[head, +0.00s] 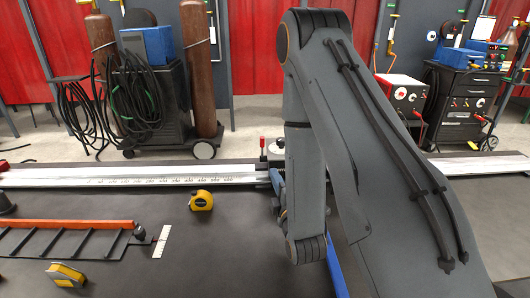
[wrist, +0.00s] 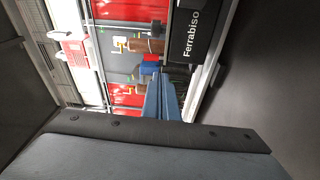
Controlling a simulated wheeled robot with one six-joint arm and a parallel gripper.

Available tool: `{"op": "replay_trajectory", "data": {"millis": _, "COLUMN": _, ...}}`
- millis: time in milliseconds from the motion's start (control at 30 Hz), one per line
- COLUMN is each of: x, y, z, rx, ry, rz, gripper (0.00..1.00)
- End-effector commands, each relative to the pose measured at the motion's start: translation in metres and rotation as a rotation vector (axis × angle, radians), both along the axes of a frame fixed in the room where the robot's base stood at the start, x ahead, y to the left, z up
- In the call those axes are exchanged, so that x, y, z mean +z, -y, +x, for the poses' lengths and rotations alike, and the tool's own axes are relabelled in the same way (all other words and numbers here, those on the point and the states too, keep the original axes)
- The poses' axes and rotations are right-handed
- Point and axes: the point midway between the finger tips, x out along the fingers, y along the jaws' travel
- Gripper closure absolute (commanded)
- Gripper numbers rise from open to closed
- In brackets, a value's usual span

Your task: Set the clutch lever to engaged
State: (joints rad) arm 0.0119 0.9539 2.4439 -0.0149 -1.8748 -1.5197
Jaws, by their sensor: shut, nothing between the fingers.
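I cannot make out a clutch lever for certain. A small upright red-topped part (head: 262,143) stands at the rail's carriage in the head view, just left of my arm; whether it is the lever I cannot tell. My gripper (wrist: 162,98) shows in the wrist view as two blue fingers, shut with nothing between them. In the head view my arm hides most of the gripper and the carriage behind it. In the wrist view a dark body marked "Ferrabiso" (wrist: 193,35) lies beside the fingers, with a pale rail edge.
A long pale rail with a scale (head: 130,182) crosses the dark table. A yellow tape measure (head: 201,200), another tape measure (head: 66,275) and an orange-edged ladder-like frame (head: 70,228) lie at the left. Welding carts and red curtains stand behind.

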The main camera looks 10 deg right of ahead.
Motion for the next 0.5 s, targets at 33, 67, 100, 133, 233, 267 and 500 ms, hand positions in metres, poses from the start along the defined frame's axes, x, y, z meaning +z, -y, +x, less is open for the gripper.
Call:
{"op": "replay_trajectory", "data": {"millis": 33, "x": -0.001, "y": 0.0, "z": -0.003, "rx": -0.002, "ry": 0.026, "rz": -0.027, "gripper": 1.0}}
{"op": "replay_trajectory", "data": {"millis": 67, "x": 0.0, "y": 0.0, "z": -0.005, "rx": -0.003, "ry": 0.043, "rz": -0.043, "gripper": 1.0}}
{"op": "replay_trajectory", "data": {"millis": 100, "x": 0.002, "y": 0.0, "z": -0.007, "rx": -0.005, "ry": 0.061, "rz": -0.058, "gripper": 1.0}}
{"op": "replay_trajectory", "data": {"millis": 133, "x": 0.003, "y": 0.0, "z": -0.007, "rx": -0.006, "ry": 0.071, "rz": -0.068, "gripper": 1.0}}
{"op": "replay_trajectory", "data": {"millis": 233, "x": 0.006, "y": 0.0, "z": -0.006, "rx": -0.008, "ry": 0.089, "rz": -0.083, "gripper": 1.0}}
{"op": "replay_trajectory", "data": {"millis": 267, "x": 0.007, "y": 0.0, "z": -0.004, "rx": -0.008, "ry": 0.092, "rz": -0.085, "gripper": 1.0}}
{"op": "replay_trajectory", "data": {"millis": 500, "x": 0.014, "y": 0.0, "z": 0.032, "rx": -0.008, "ry": 0.094, "rz": -0.083, "gripper": 1.0}}
